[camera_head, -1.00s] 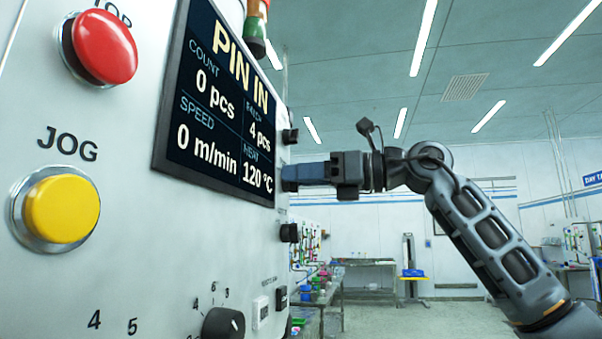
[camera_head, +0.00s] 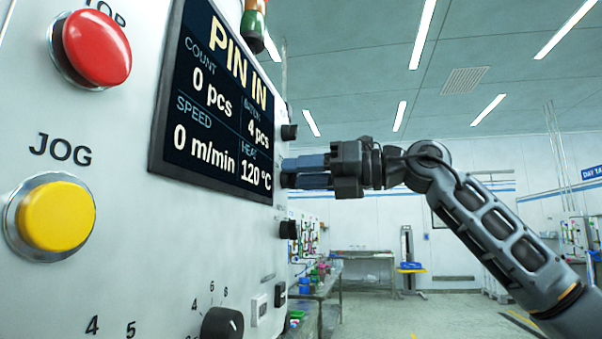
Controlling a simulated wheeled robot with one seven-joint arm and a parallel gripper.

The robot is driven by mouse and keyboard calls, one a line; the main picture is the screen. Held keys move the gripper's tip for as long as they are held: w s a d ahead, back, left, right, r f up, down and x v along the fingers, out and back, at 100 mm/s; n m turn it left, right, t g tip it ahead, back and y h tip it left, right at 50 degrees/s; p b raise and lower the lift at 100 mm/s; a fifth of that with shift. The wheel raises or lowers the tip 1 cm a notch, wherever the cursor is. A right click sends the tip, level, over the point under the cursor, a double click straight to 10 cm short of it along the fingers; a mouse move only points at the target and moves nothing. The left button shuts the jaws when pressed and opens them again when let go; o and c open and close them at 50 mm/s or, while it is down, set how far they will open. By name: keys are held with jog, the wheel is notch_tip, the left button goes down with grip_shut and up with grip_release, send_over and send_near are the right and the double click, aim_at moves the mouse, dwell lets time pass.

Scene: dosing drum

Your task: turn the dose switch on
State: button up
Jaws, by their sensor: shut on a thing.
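My gripper (camera_head: 290,171) reaches in from the right to the panel face, just right of the display. Its two blue-grey fingers show one above the other, with their tips at the panel. They are shut on a small dark switch knob, mostly hidden between the tips. This knob sits in a column between an upper black knob (camera_head: 289,132) and a lower black knob (camera_head: 288,229). No label is readable beside them, so I cannot confirm by lettering which is the dose switch. The switch's position cannot be read.
The grey panel (camera_head: 130,235) fills the left side, with a red button (camera_head: 96,48), a yellow JOG button (camera_head: 56,215), a "PIN IN" display (camera_head: 215,100) and a black dial (camera_head: 222,324). Benches (camera_head: 362,275) stand far behind. Space right of the panel is open.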

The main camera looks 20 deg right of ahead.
jog(key=shift+d, duration=0.1)
jog(key=o, duration=1)
jog(key=shift+o, duration=0.2)
jog(key=b+v, duration=0.2)
jog(key=v, duration=0.5)
jog(key=shift+s+d, duration=0.25)
